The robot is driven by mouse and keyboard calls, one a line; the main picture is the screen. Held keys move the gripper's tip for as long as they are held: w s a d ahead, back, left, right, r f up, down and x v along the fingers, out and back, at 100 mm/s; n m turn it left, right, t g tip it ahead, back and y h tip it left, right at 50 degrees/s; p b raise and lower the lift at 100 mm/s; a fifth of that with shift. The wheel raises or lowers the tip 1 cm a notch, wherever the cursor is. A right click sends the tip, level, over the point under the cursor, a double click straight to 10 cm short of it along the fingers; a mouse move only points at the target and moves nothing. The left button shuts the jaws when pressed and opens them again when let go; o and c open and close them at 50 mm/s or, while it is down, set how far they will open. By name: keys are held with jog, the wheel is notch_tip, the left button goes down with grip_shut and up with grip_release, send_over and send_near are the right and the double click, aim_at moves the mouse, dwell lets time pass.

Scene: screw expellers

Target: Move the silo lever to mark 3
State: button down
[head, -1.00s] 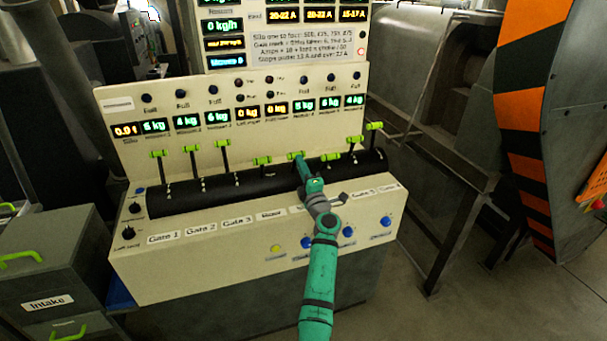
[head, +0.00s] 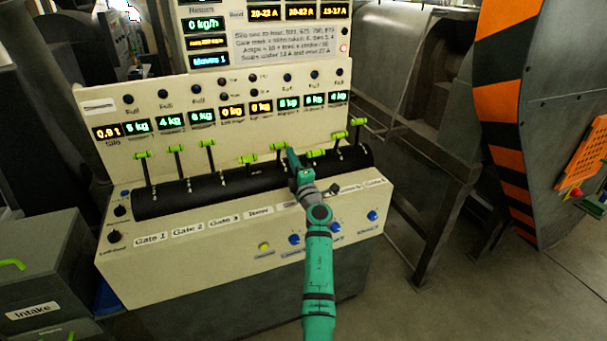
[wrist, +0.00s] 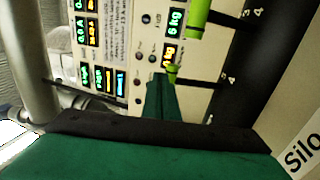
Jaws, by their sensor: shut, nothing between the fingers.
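The silo lever has a green cross handle (head: 279,146) in the middle of the lever row, between the Return lever (head: 249,158) and the Gate 4 lever (head: 317,153). My gripper (head: 291,153) is shut and empty, with its tip close beside the silo handle on the right. In the wrist view the tip (wrist: 162,84) lies right by a green handle (wrist: 172,76); I cannot tell whether they touch. The "Silo" label (wrist: 304,152) shows at lower right there. Mark numbers on the black drum (wrist: 238,60) are partly legible; the lever's exact mark is unclear.
The other levers stand close on both sides: Gate 3 (head: 207,142) on the left, further gate handles (head: 340,135) on the right. Readouts (head: 231,111) and knobs are on the panel behind. A row of buttons (head: 294,239) sits below on the console.

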jog(key=s+d, duration=0.2)
jog(key=s, duration=0.8)
jog(key=s+a+f+m+h, duration=0.15)
jog(key=s+f+m, duration=0.25)
jog(key=s+f, duration=0.45)
jog(key=s+a+f+m, duration=0.3)
jog(key=s+f, duration=0.2)
jog(key=s, duration=0.7)
jog(key=s+a+f+m+h, duration=0.15)
jog(key=s+f+m, duration=0.25)
jog(key=s+f, duration=0.45)
jog(key=s+d+m+g+h, duration=0.1)
jog(key=s+m, duration=0.4)
jog(key=s, duration=1.3)
jog(key=s+d+m+g+h, duration=0.2)
jog(key=s+d+m+g, duration=0.1)
jog(key=s, duration=1.6)
jog(key=shift+d+r+m+g, duration=0.35)
jog(key=shift+m+g, duration=0.15)
jog(key=shift+m, duration=0.7)
